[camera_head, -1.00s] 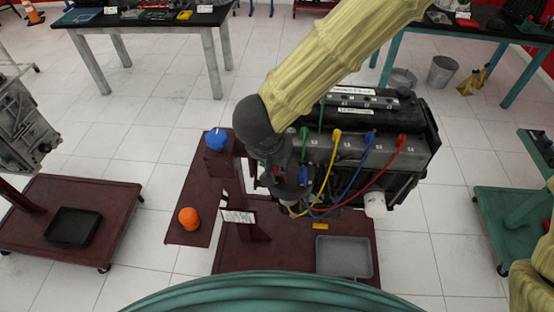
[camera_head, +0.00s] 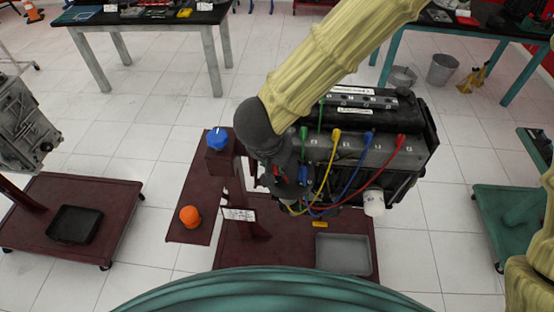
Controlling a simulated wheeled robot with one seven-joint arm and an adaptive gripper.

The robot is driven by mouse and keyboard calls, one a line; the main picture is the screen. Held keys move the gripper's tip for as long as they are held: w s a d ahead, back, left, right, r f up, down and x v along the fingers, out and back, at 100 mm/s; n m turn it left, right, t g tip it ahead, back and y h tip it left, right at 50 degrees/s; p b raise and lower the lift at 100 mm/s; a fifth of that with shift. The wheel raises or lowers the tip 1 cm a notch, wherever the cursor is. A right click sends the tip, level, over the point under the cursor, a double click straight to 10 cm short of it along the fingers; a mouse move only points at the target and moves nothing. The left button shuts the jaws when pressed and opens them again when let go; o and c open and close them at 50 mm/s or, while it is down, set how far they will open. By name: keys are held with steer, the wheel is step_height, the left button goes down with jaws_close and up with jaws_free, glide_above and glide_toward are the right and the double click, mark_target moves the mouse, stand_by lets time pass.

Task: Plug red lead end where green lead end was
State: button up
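The engine (camera_head: 418,150) stands at the middle right, with coloured leads along its near side. The red lead end (camera_head: 400,140) sits at the right of the row. The blue lead end (camera_head: 369,135) and yellow lead end (camera_head: 337,134) sit left of it. A green lead end (camera_head: 304,132) shows at the left of the row, and a green stretch (camera_head: 321,115) lies higher up on the engine. The leads curve down to the engine's left end. My gripper (camera_head: 288,178) is at that left end, left of the green end; its fingers are too dark and small to read.
The engine's dark red stand carries a blue knob (camera_head: 218,139), an orange knob (camera_head: 190,216) and a grey tray (camera_head: 343,254). Another engine (camera_head: 24,125) on a cart is at left. A green cart (camera_head: 490,232) is at right. Workbenches stand behind; tiled floor lies between.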

steer(key=shift+f+p, duration=0.8)
steer(key=shift+f, duration=0.1)
stand_by(1.4)
steer(key=o, duration=0.9)
steer(key=shift+o, duration=0.2)
steer(key=v, duration=1.2)
steer(key=shift+s, duration=0.1)
